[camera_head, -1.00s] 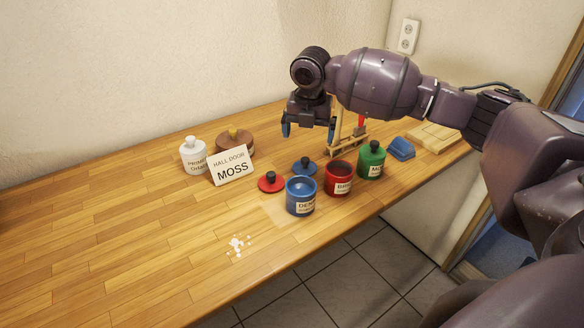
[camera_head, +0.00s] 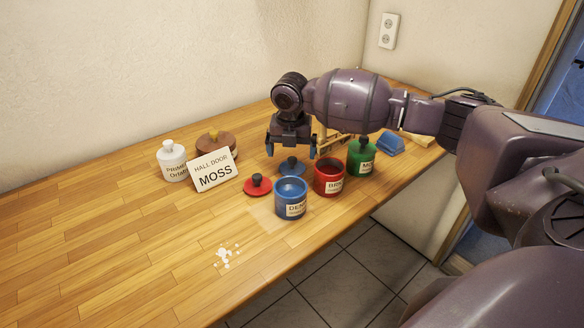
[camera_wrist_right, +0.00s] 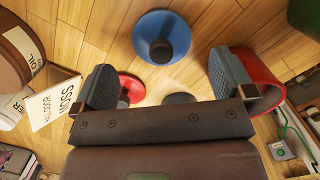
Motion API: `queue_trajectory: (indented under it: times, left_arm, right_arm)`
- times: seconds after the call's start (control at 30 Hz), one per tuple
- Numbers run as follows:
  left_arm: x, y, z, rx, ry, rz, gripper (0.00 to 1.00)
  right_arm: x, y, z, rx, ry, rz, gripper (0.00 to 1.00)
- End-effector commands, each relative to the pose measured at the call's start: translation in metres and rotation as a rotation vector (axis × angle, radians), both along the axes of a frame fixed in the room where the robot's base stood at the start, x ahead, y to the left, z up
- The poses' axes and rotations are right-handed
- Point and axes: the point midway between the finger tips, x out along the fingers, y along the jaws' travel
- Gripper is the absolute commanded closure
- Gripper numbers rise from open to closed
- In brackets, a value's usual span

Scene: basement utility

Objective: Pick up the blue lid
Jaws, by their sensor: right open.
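The blue lid (camera_head: 292,169) with a dark knob lies on the wooden worktop behind the open blue tin (camera_head: 290,208). In the right wrist view the blue lid (camera_wrist_right: 146,30) lies flat just beyond the fingertips, its knob facing the camera. My right gripper (camera_head: 291,152) is open and empty, pointing down just above the lid. In the right wrist view its two fingers (camera_wrist_right: 168,82) are wide apart, with the lid ahead of the gap and apart from both. My left gripper is not in view.
A red lid (camera_head: 257,187) lies left of the blue one. A red tin (camera_head: 328,182) and a green tin (camera_head: 361,165) stand to the right. A "MOSS" card (camera_head: 214,171), a white container (camera_head: 172,168) and a brown one (camera_head: 229,141) are left. The front-left worktop is clear except white spots.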

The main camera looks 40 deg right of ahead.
Motion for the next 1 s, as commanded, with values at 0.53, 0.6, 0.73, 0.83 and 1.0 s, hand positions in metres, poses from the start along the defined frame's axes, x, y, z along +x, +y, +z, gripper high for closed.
queue_trajectory:
  times: [0.53, 0.6, 0.73, 0.83, 1.0]
  left_arm:
    - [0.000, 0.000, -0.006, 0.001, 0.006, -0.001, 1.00]
    - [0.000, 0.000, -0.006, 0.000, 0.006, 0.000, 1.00]
    - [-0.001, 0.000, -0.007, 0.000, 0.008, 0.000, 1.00]
    - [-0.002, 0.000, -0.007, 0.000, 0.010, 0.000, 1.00]
    - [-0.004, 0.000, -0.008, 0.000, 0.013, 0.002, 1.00]
  right_arm:
    - [0.002, -0.004, -0.043, 0.000, 0.001, 0.000, 0.00]
    - [0.002, -0.004, -0.043, 0.000, 0.001, 0.000, 0.08]
    - [0.002, -0.004, -0.043, 0.000, 0.001, 0.000, 0.28]
    - [0.002, -0.004, -0.043, 0.000, 0.001, 0.000, 0.43]
    - [0.002, -0.004, -0.043, 0.000, 0.001, 0.000, 0.48]
